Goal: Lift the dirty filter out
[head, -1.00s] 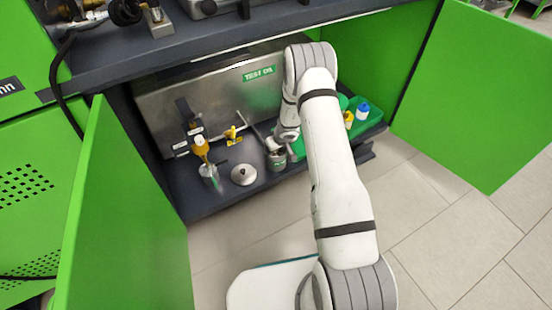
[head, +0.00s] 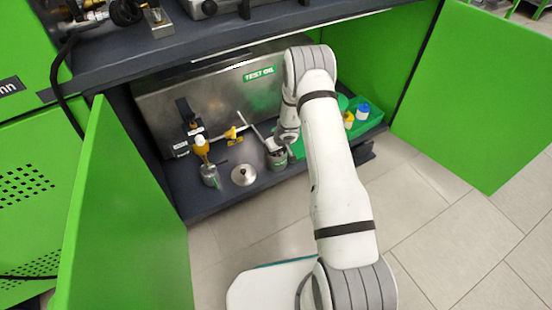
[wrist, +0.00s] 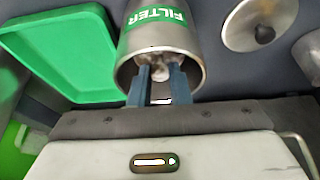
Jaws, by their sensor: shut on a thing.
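The metal filter housing (wrist: 160,35), a cup with a green FILTER label, is open at the top in the wrist view. It also stands on the cabinet floor in the head view (head: 279,161). My gripper (wrist: 156,72) reaches into its mouth with two dark fingers shut on a greyish, dirty-looking piece, the dirty filter (wrist: 156,56). Only a small part of the filter shows; the rest is hidden by the fingers and the housing wall. I cannot tell whether it touches the housing's bottom. In the head view my arm partly covers the housing.
A round metal lid (head: 244,175) lies left of the housing. A metal container (head: 211,177) and an amber bottle (head: 201,150) stand further left, with a yellow valve (head: 233,134) behind. A green tray (head: 374,122) with small bottles is at right. Open green doors flank the cabinet.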

